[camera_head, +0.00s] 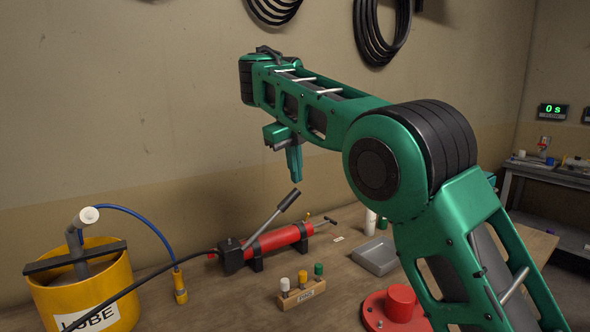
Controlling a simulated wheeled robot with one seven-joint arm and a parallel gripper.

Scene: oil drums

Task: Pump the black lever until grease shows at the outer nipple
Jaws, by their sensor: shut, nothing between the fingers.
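The red pump (279,239) lies on the workbench in the head view, held in black brackets. Its lever slants up to the right from the black pump head (231,256) and ends in a black grip (289,200). My gripper (296,180) points down just above the upper end of this grip. It is shut and empty; whether it touches the grip I cannot tell. A black hose runs from the pump head to the lower left. I cannot pick out the outer nipple or any grease.
A yellow drum (82,288) marked LUBE stands at the left, with a blue hose to a yellow handle (180,287). A wooden block (302,294) with coloured caps, a grey tray (375,256) and a red round base (398,306) stand on the bench. A wall display reads 0 s.

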